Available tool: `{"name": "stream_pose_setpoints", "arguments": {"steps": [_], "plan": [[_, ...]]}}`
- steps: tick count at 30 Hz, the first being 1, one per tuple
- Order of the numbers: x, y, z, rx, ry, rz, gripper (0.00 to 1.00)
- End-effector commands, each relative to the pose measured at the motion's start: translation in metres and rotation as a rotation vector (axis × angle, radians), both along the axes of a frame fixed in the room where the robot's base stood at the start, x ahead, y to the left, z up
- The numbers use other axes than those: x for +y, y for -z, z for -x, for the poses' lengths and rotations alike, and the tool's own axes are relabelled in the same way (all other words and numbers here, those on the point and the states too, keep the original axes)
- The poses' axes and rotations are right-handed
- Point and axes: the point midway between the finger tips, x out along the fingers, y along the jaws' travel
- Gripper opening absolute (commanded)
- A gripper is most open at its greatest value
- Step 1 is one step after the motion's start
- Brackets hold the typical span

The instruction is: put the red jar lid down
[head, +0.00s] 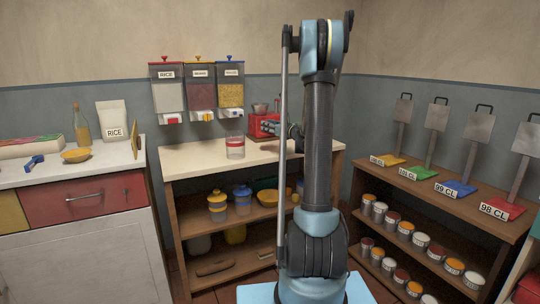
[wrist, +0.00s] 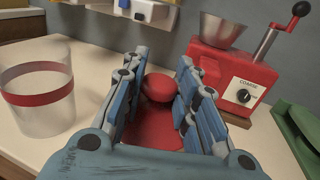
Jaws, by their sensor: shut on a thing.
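The red jar lid (wrist: 150,130) has a round knob on top and shows between my fingers in the wrist view. My gripper (wrist: 160,82) is shut on it, with a blue finger on either side of the knob. I cannot tell whether the lid touches the counter. In the head view my gripper (head: 296,131) is over the wooden-edged counter (head: 190,164), partly hidden by my arm, and the lid is not clear there. A clear jar with a red band (wrist: 38,100) stands to the left of the gripper, apart from it; it also shows in the head view (head: 235,148).
A red grinder (wrist: 232,80) with a metal hopper and dial marked COARSE stands close right of my gripper. A green object (wrist: 300,135) is at the right edge. Wall dispensers (head: 200,90) hang behind. Bare counter lies around the clear jar.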

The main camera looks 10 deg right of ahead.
Motion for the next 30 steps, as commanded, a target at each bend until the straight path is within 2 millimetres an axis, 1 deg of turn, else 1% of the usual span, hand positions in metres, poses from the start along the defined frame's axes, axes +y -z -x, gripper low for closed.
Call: {"name": "stream_pose_setpoints", "arguments": {"steps": [2, 10, 13, 20, 27, 30], "plan": [[-0.001, 0.007, 0.0, 0.0, 0.001, 0.0, 0.11], [-0.002, 0.045, 0.0, 0.0, 0.001, 0.0, 0.11], [-0.002, 0.054, 0.0, 0.0, 0.002, 0.0, 0.11], [-0.002, 0.063, 0.0, 0.0, 0.002, 0.0, 0.11], [-0.002, 0.091, -0.001, 0.0, 0.002, 0.0, 0.11], [-0.002, 0.098, 0.0, 0.0, 0.002, 0.0, 0.11]]}}
